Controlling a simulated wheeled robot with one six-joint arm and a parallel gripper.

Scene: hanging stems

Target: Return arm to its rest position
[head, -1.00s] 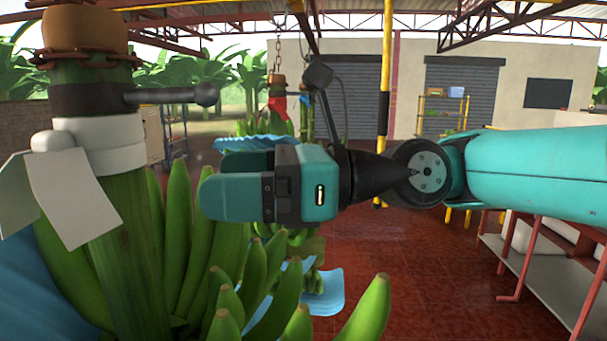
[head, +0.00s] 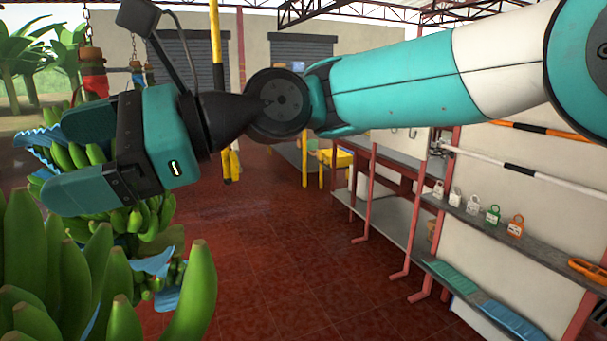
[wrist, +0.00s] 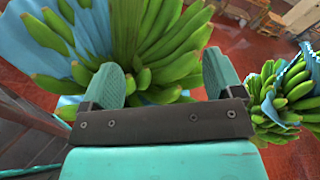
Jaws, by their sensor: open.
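My gripper (head: 62,158) is at the left of the head view, held out on my teal and white arm. Its two teal fingers are apart with nothing between them. In the wrist view my gripper (wrist: 162,85) also shows open, its fingers pointing toward a large green banana bunch (wrist: 175,45) with blue sheeting beside it. In the head view the near banana bunch (head: 85,280) is at the lower left, below the fingers. I cannot tell exactly how far apart they are.
More hanging bunches (head: 140,220) are behind my gripper, and one shows at the right of the wrist view (wrist: 290,95). A shelf with padlocks (head: 475,208) stands at the right. Red tiled floor (head: 270,270) is clear in the middle.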

